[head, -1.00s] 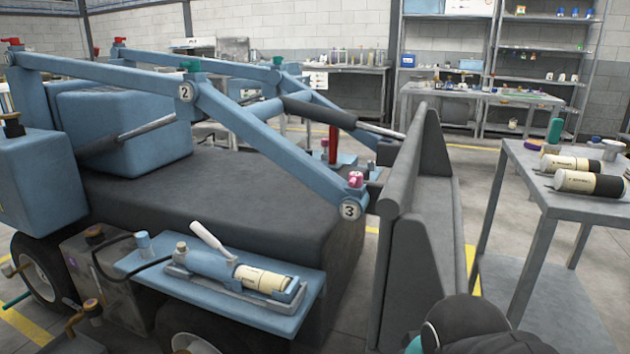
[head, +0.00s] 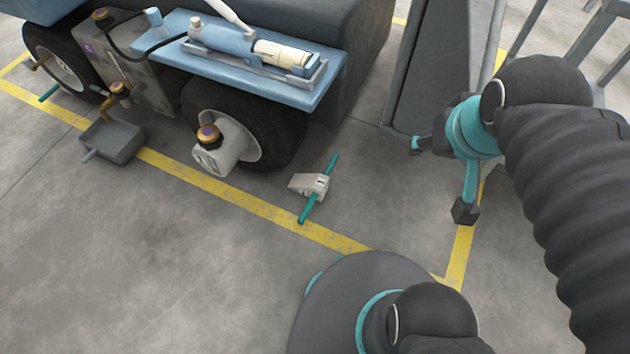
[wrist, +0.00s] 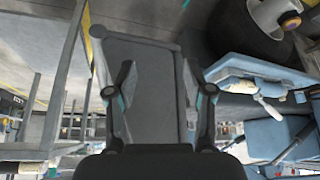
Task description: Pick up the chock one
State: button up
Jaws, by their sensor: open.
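A pale wedge-shaped chock (head: 306,185) with a long teal bar through it lies on the floor in the head view. It is just right of and in front of the near black wheel (head: 262,135) and looks apart from it. My gripper (head: 440,177) is open and empty, raised to the right of the chock near the dark upright panel. In the wrist view my gripper (wrist: 158,88) has its two fingers spread with nothing between them. The chock cannot be made out in the wrist view.
A grey tray (head: 112,142) sits on the floor to the left. The blue shelf (head: 300,92) juts out above the wheel. Floor in front of the yellow line is clear.

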aim_at(315, 186)
jog(key=u, duration=1.85)
jog(key=k, duration=1.65)
jog(key=z, duration=0.3)
